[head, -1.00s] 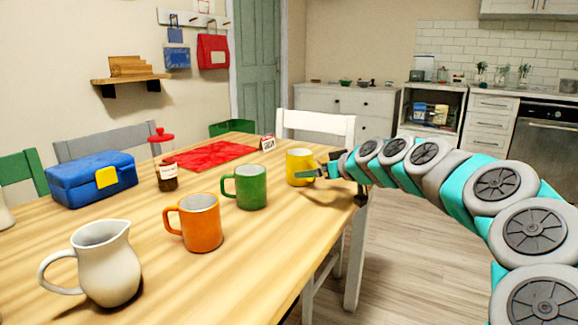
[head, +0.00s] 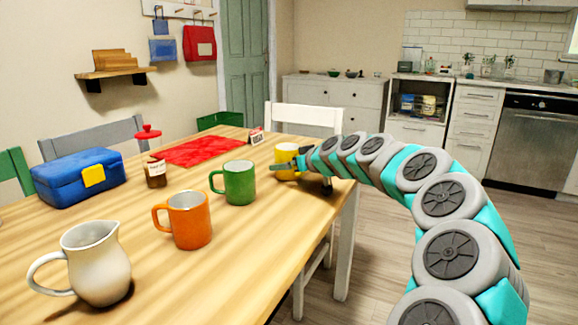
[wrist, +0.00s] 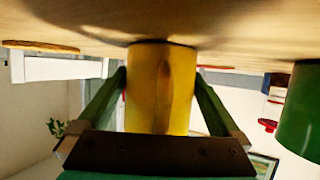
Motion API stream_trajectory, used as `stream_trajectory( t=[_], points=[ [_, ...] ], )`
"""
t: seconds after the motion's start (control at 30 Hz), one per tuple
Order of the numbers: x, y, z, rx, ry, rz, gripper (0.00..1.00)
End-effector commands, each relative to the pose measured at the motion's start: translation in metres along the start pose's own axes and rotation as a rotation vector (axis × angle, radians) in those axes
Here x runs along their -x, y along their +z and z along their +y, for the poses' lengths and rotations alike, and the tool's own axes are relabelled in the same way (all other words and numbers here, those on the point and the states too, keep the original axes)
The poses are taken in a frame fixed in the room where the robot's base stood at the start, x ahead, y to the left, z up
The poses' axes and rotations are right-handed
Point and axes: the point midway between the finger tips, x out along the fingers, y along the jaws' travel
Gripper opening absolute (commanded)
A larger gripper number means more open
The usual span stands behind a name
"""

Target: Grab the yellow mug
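The yellow mug (head: 286,153) stands upright on the wooden table (head: 255,226) near its right edge. It fills the middle of the wrist view (wrist: 160,90), which is upside down. My gripper (head: 290,166) is at the mug, with one finger across its lower front in the head view. In the wrist view my gripper (wrist: 161,74) has one finger on each side of the mug, the tips very close to its sides. The fingers look open around it; firm contact is not clear. The far finger is hidden in the head view.
A green mug (head: 239,184) stands left of the yellow one, with an orange mug (head: 190,222) and a cream pitcher (head: 97,266) nearer. A jar (head: 155,172), blue box (head: 75,179) and red cloth (head: 200,152) are further left. A white chair (head: 304,115) stands behind.

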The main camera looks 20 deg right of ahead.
Motion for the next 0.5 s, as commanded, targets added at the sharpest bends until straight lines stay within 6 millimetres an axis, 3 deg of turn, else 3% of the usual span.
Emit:
stream_trajectory(
  t=[0.07,0.5],
  points=[
    [0.0001,0.0000,0.0001,0.000,0.000,0.000,0.91],
    [0.0003,0.0002,0.0000,0.000,0.000,-0.001,0.41]
  ],
)
